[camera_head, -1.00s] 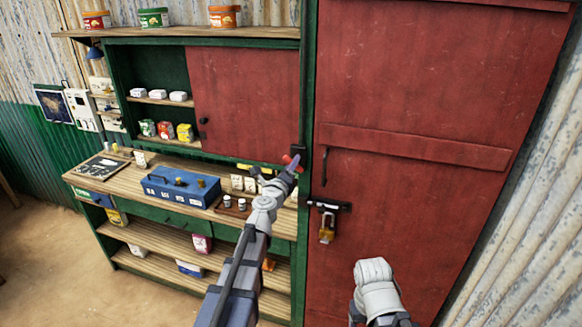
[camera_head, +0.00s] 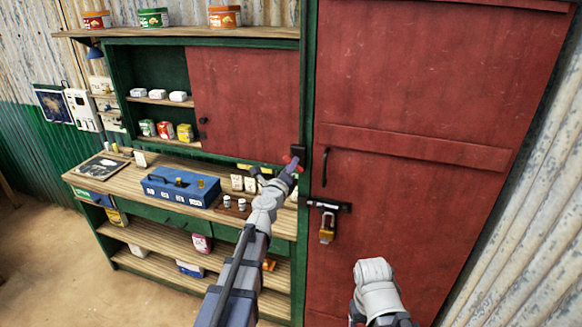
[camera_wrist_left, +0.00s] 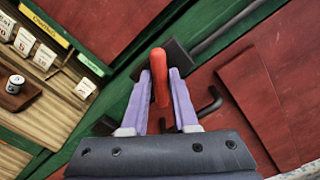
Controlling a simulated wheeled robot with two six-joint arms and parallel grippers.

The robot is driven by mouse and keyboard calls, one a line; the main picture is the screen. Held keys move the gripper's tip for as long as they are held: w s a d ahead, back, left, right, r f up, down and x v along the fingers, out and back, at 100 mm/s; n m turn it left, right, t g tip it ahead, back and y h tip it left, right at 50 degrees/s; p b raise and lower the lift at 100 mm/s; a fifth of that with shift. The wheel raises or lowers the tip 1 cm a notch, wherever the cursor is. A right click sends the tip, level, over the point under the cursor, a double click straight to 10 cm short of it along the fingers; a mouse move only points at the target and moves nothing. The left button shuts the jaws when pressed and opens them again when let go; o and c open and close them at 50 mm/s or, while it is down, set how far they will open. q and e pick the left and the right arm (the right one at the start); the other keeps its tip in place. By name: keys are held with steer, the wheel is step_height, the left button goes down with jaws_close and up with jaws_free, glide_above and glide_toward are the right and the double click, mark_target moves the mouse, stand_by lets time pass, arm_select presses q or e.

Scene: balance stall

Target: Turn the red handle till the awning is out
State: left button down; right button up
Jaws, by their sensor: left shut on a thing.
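The red handle (camera_head: 287,159) sticks out from a dark mount (camera_head: 298,152) on the green post between the cupboard and the tall red door. My left gripper (camera_head: 291,166) reaches up to it from below. In the left wrist view the red handle (camera_wrist_left: 160,88) stands between the two pale fingers of my left gripper (camera_wrist_left: 160,74), which are shut on it. The handle's tip is in front of the dark mount (camera_wrist_left: 176,60). The awning is in neither view. My right arm shows at the lower right, but its gripper's fingers do not.
The red door (camera_head: 420,90) has a black pull and a padlock (camera_head: 327,228) just right of the post. A counter with a blue box (camera_head: 180,187) and small jars lies left of my left arm. A sliding red panel (camera_head: 245,95) is above.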

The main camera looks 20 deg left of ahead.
arm_select(q)
steer(key=n, duration=2.3)
steer(key=shift+d+f, duration=0.1)
steer(key=shift+f, duration=0.2)
stand_by(2.2)
stand_by(1.2)
